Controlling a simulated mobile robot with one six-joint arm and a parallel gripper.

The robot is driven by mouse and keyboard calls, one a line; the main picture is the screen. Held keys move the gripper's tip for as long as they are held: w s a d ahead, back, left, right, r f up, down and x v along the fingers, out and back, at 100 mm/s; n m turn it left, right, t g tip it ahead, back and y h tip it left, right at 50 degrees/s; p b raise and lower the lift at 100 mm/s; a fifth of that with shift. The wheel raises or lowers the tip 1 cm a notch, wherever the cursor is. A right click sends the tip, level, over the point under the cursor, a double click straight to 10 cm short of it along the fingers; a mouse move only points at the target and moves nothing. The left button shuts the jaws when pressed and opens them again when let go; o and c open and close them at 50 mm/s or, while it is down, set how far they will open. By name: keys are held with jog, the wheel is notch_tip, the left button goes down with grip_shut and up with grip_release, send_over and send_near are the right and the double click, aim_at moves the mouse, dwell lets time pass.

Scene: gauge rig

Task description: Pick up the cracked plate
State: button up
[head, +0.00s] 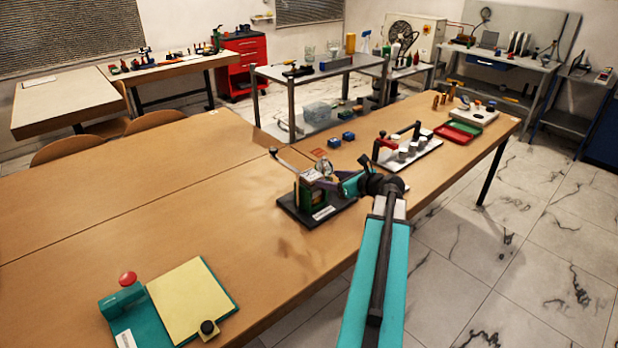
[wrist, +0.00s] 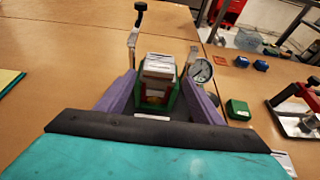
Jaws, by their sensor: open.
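A gauge rig (head: 308,197) stands on a dark base on the wooden table in the head view. In the wrist view its green-sided holder (wrist: 173,104) carries pale, flat pieces (wrist: 158,64) on top, with red and tan parts below. I cannot make out a crack, so I cannot tell which piece is the cracked plate. A round dial (wrist: 200,71) and a lever with a black knob (wrist: 139,14) belong to the rig. My gripper (wrist: 159,76) is open, with its purple fingers on either side of the holder. In the head view my gripper (head: 326,184) partly covers the rig.
A green box (wrist: 238,109) sits right of my gripper. Blue blocks (head: 341,139), a metal fixture plate (head: 424,153), and red and green trays (head: 452,133) lie farther back. A red-button unit with a yellow pad (head: 190,298) is at front left. The table's left middle is clear.

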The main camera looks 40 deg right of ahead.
aim_at(312, 175)
jog(key=shift+x, duration=1.7)
jog(key=shift+r+p+x, duration=0.2)
jog(key=shift+p+x, duration=0.7)
jog(key=shift+x, duration=1.75)
jog(key=shift+a, duration=0.1)
jog(key=c, duration=0.9)
jog(key=shift+r, duration=0.2)
jog(key=shift+r+b, duration=0.55)
jog(key=shift+r, duration=4.3)
